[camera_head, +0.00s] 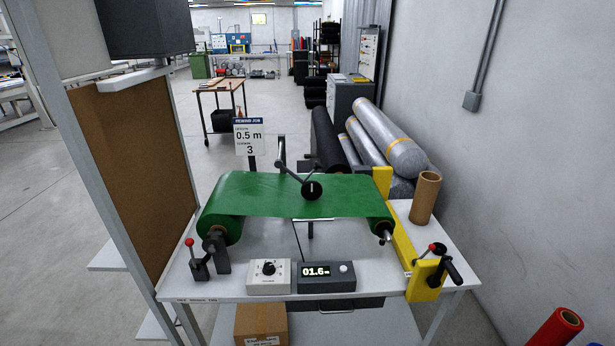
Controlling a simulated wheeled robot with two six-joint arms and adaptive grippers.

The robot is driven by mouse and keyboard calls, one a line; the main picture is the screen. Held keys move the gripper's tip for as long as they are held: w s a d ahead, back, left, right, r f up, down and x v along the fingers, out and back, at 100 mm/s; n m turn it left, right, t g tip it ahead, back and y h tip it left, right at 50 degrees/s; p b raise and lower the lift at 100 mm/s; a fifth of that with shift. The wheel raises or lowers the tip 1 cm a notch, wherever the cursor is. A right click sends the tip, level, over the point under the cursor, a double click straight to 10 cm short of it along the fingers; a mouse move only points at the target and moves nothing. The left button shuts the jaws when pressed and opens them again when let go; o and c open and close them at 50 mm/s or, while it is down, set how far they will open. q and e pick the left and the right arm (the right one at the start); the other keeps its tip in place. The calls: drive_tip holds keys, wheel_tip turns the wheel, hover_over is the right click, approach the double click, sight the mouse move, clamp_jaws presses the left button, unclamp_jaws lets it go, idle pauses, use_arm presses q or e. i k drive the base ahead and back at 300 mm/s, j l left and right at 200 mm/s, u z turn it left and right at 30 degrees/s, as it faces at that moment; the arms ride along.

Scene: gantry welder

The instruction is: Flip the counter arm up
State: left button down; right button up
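The counter arm (292,173) is a thin dark lever in the middle of the bench. It slopes down to the right from a dark post (282,150) behind the green sheet. Its black measuring wheel (312,190) is at the lower end and appears to rest on the green sheet (265,195), which spans two rollers. A grey counter box (327,276) at the front of the bench has a lit display starting 01.6. Neither of my grippers is in view.
The white bench (230,297) also carries a dial box (269,275), a red-knobbed lever (197,262), a yellow frame (405,245) with a crank, and a cardboard tube (425,197). A sign (248,137) stands behind. A brown panel (135,165) is close on the left.

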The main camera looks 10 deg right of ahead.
sight(310, 190)
drive_tip(key=i+j, duration=0.15)
drive_tip(key=j, duration=0.2)
drive_tip(key=i+j+z, duration=0.1)
drive_tip(key=j, duration=0.3)
drive_tip(key=i+j, duration=0.2)
drive_tip(key=j, duration=0.15)
drive_tip(key=i+j, duration=0.15)
drive_tip(key=j, duration=0.25)
drive_tip(key=i+j+z, duration=0.1)
drive_tip(key=j, duration=0.25)
drive_tip(key=i+j, duration=0.15)
drive_tip(key=j, duration=0.25)
drive_tip(key=i+j+z, duration=0.1)
drive_tip(key=j, duration=0.3)
drive_tip(key=i+j, duration=0.15)
drive_tip(key=j, duration=0.25)
